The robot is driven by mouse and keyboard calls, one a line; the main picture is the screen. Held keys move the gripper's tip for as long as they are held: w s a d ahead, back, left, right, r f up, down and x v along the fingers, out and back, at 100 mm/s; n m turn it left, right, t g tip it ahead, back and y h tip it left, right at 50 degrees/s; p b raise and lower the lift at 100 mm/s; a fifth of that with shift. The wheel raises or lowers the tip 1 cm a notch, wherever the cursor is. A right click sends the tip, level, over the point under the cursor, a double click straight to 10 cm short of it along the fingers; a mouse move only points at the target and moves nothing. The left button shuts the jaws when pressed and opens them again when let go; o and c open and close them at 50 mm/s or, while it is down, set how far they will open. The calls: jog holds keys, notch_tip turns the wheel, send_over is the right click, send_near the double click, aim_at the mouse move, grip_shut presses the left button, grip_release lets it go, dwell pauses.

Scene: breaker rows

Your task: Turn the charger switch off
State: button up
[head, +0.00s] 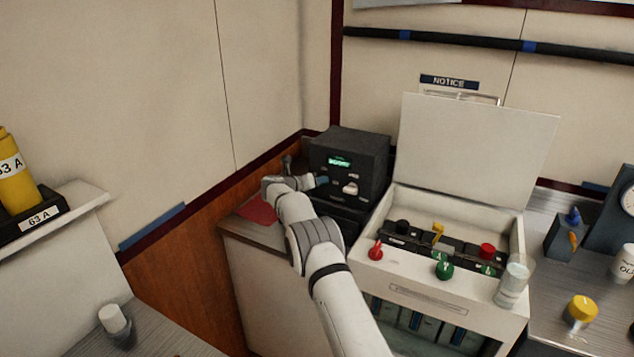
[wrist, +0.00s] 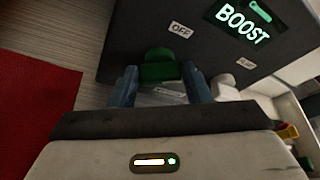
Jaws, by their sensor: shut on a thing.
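The charger is a dark box (head: 372,152) in the back corner, with a green lit display (head: 339,161) that reads BOOST in the wrist view (wrist: 242,20). In the wrist view a green switch knob (wrist: 160,68) sits on its dark face, near an OFF label (wrist: 180,30). My gripper (wrist: 162,84) has its two blue fingers on either side of the knob and is shut on it. In the head view my gripper (head: 321,181) is at the charger's front left, and the green knob is hidden there. I cannot tell which way the knob points.
A white knob (head: 350,188) is on the charger's front, right of my gripper. A white open-lidded breaker box (head: 400,276) with coloured knobs stands to the right, with a clear glass (head: 512,284) on its front edge. A red mat (head: 258,211) lies left of my arm.

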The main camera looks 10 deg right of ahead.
jog(key=shift+a+f+n+h+b, duration=0.1)
jog(key=shift+n+h+b, duration=0.3)
jog(key=shift+n, duration=0.4)
jog(key=o, duration=1)
jog(key=shift+b+v, duration=0.85)
jog(key=shift+v, duration=3.05)
jog(key=shift+w+a, duration=0.1)
jog(key=shift+w, duration=0.05)
jog(key=shift+c, duration=0.5)
